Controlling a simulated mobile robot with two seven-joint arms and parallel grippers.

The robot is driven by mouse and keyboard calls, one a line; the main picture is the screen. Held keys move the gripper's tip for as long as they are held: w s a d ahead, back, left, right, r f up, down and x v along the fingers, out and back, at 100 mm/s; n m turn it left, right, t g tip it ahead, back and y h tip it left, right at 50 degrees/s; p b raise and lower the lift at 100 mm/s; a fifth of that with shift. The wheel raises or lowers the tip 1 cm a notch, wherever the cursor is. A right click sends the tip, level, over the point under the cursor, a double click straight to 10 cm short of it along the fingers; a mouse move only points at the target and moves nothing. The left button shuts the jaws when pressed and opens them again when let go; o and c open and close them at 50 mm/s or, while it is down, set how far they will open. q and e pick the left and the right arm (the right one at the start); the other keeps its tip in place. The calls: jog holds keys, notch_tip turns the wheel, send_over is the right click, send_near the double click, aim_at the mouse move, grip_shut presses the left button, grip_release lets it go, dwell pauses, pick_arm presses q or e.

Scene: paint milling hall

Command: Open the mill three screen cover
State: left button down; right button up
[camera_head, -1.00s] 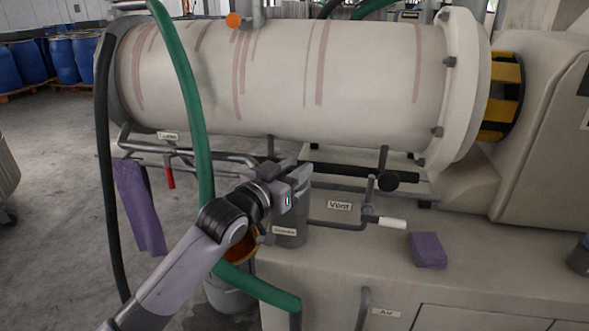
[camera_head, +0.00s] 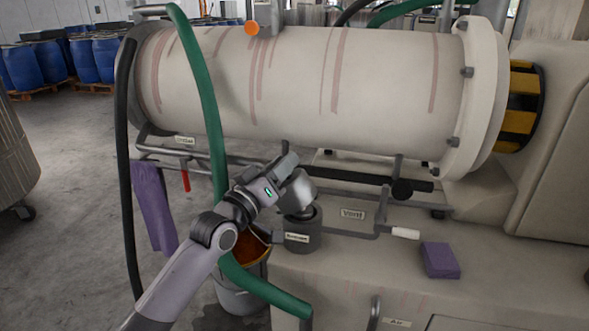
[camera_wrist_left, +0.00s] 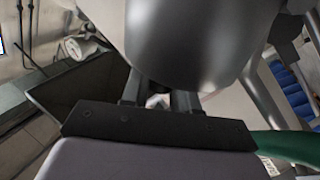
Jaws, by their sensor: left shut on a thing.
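The screen cover (camera_head: 299,196) is a smooth grey metal cap, tilted above a grey cylindrical pot (camera_head: 303,240) whose dark top now shows. The pot has a small white label that is too small to read surely. My left gripper (camera_head: 287,172) is shut on the cover from its upper left; its fingertips are hard to make out in the head view. In the left wrist view the cover (camera_wrist_left: 195,40) is a large rounded grey body right before the fingers (camera_wrist_left: 158,100). What the fingers touch is partly hidden. My right gripper is in no view.
A large cream mill cylinder (camera_head: 300,80) lies above the pot. A green hose (camera_head: 207,95) passes beside my left arm. A bucket (camera_head: 243,290) stands below it. Pipes with a white-ended handle (camera_head: 404,233) are to the right, near a purple block (camera_head: 440,260).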

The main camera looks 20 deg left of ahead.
pick_arm(q)
jog(key=shift+a+r+n+t+y, duration=0.15)
jog(key=shift+a+n+t+y, duration=0.35)
jog(key=shift+a+n, duration=0.6)
jog(key=a+f+n+t+y+b, duration=0.2)
jog(key=a+f+n+y+b, duration=0.2)
jog(key=n, duration=0.9)
jog(key=shift+a+y, duration=0.8)
jog(key=shift+a, duration=0.65)
pick_arm(e)
jog(key=shift+w+a+f, duration=0.15)
jog(key=shift+a+f, duration=0.05)
jog(key=shift+f, duration=0.4)
jog(key=shift+w+a+f, duration=0.1)
jog(key=shift+a+f, duration=0.1)
jog(key=shift+f, duration=0.4)
pick_arm(q)
jog(key=c, duration=0.9)
grip_release()
jog(key=shift+c, duration=0.2)
jog(key=shift+f, duration=0.15)
pick_arm(e)
jog(key=shift+w, duration=0.1)
